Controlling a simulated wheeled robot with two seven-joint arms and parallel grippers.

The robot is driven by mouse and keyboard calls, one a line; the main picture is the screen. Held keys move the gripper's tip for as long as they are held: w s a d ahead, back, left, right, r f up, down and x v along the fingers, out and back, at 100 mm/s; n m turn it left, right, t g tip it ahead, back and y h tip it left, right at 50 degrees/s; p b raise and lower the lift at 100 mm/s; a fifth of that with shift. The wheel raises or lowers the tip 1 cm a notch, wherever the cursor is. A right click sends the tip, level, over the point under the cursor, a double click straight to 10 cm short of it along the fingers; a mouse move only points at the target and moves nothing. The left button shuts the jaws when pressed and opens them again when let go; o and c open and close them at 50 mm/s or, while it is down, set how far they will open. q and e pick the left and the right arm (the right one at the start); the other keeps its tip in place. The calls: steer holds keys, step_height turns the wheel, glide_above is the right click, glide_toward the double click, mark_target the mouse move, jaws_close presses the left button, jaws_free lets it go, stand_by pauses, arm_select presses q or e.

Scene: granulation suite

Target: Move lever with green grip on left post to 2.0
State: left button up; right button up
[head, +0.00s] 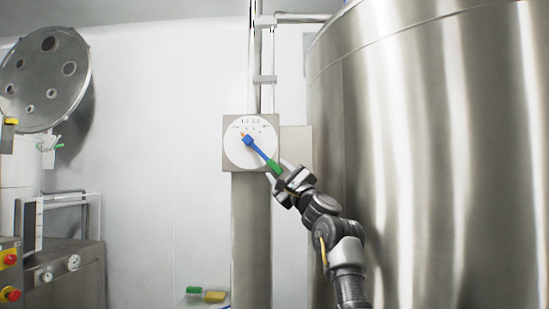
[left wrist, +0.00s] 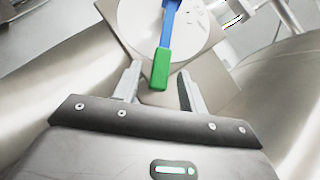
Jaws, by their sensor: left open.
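The lever (head: 261,152) has a blue arm and a green grip (head: 274,166). It is mounted on a round white dial (head: 240,157) on a square plate on the post (head: 251,230). The lever slants down and to the right from its hub; the scale marks lie along the top of the dial, too small to read. My left gripper (head: 279,177) is open at the grip's lower end. In the left wrist view the green grip (left wrist: 161,70) lies between the two open fingers (left wrist: 158,88), with gaps on both sides. My right gripper is not in view.
A large steel vessel (head: 430,150) stands close on the right of the post. A steel machine with a round open lid (head: 45,85) and red buttons is at the left. Small green and yellow items (head: 205,294) lie low beside the post.

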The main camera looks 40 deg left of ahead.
mark_target(277, 169)
arm_select(q)
steer(key=shift+p+x, duration=0.7)
steer(key=shift+x, duration=0.9)
jaws_close()
